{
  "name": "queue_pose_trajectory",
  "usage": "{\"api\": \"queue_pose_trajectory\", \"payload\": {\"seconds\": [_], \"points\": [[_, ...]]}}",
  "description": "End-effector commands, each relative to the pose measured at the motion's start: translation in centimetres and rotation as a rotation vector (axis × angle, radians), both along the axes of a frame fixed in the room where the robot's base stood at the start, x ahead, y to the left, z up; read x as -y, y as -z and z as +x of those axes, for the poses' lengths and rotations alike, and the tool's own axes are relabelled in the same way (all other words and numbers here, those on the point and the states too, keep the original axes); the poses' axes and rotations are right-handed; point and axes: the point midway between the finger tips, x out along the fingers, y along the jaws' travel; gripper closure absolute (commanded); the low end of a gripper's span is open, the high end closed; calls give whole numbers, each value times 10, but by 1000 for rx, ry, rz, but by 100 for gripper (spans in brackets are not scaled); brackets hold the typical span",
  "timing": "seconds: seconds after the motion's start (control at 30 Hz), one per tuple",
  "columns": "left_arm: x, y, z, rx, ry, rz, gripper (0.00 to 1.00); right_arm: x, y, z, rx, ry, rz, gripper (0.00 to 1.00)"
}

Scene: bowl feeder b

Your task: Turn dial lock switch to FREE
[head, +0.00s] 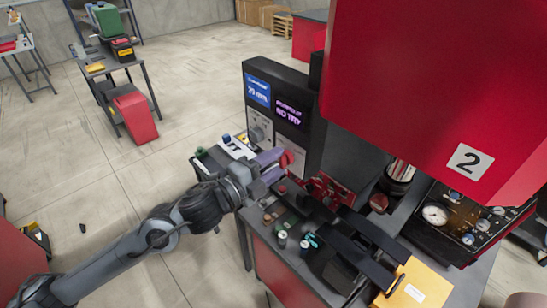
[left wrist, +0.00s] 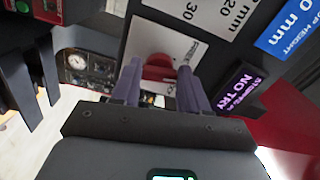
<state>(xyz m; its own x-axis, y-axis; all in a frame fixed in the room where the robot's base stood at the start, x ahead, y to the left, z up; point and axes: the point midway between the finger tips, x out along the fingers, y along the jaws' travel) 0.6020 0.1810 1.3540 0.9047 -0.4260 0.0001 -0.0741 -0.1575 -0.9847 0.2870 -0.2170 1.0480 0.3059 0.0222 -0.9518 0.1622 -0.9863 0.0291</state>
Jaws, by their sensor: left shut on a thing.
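The red dial lock switch (left wrist: 158,67) sits on a pale label plate (left wrist: 150,36) in the left wrist view. The word FREE is printed on the plate, to the right of the switch there. My left gripper (left wrist: 160,77) has its two purple-grey fingers on either side of the red switch and is shut on it. In the head view, my left gripper (head: 276,158) reaches in from the left, with the red switch (head: 287,159) at its fingertips. The fingers partly hide the switch, and I cannot tell its exact pointing direction. My right gripper is not in view.
A dark control panel with a blue height display (head: 258,90) and a purple "NO TRY" display (head: 289,113) stands behind the gripper. A large red housing marked 2 (head: 430,90) overhangs at right. A yellow box (head: 415,285) and gauges (head: 435,214) are at lower right.

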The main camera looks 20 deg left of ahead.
Motion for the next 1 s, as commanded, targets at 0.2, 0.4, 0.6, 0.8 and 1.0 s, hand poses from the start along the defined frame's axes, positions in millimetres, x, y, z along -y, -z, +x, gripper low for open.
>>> {"api": "queue_pose_trajectory", "payload": {"seconds": [0.2, 0.4, 0.6, 0.8, 1.0], "points": [[1, -2, 0, -91, -1, -188, 86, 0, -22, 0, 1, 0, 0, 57], [1, -1, 0, -162, -2, -341, 86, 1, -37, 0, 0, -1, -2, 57], [1, 0, -1, -217, -1, -458, 86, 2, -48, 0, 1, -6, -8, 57], [1, 1, 0, -250, -1, -531, 86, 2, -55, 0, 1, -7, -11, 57], [1, 2, -1, -264, 0, -563, 86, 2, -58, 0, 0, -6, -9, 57]]}}
